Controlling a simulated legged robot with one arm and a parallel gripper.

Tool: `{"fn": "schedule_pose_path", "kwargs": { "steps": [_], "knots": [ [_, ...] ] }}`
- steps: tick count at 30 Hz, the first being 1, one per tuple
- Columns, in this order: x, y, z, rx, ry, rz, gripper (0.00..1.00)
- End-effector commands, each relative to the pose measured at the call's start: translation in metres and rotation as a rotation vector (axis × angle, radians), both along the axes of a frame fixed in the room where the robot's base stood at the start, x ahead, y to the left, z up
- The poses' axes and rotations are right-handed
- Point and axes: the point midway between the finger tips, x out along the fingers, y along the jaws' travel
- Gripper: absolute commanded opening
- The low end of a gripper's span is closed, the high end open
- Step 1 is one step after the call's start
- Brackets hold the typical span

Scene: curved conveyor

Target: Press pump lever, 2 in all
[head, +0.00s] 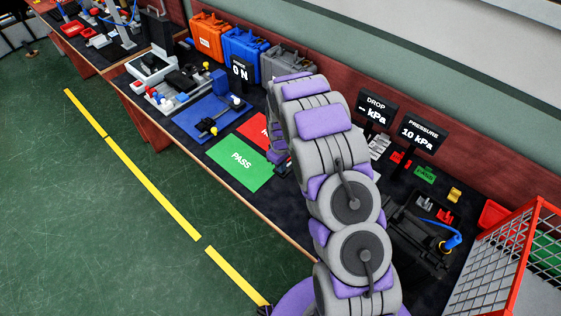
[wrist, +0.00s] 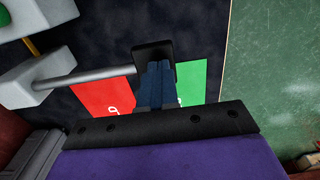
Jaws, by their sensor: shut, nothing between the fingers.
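In the wrist view a lever, likely the pump lever (wrist: 95,73), is a grey rod running from pale grey blocks (wrist: 30,80) at the left to a flat black pad (wrist: 150,48) at its end. My gripper (wrist: 159,66) is shut and empty, its blue fingers together. Its tips overlap the black pad; I cannot tell whether they touch it. In the head view my arm hides the lever and most of my gripper. The pressure sign (head: 421,133) reads 10 kPa, and the drop sign (head: 375,107) shows a dash before kPa.
A green PASS mat (head: 239,163) and a red mat (head: 257,129) lie left of my arm. Orange (head: 207,35), blue (head: 243,50) and grey (head: 285,62) cases stand along the wall. A red-framed wire basket (head: 500,262) is at the right.

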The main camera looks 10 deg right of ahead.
Motion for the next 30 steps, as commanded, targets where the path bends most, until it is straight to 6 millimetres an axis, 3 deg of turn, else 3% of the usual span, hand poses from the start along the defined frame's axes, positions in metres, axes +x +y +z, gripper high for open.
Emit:
{"fn": "schedule_pose_path", "kwargs": {
  "steps": [11,24,30],
  "knots": [
    [0.000,0.001,-0.004,-0.001,0.002,0.000,0.00],
    [-0.001,0.003,-0.068,-0.001,0.001,0.000,0.00],
    [-0.001,0.002,-0.080,-0.001,0.006,0.000,0.00]
  ]
}}
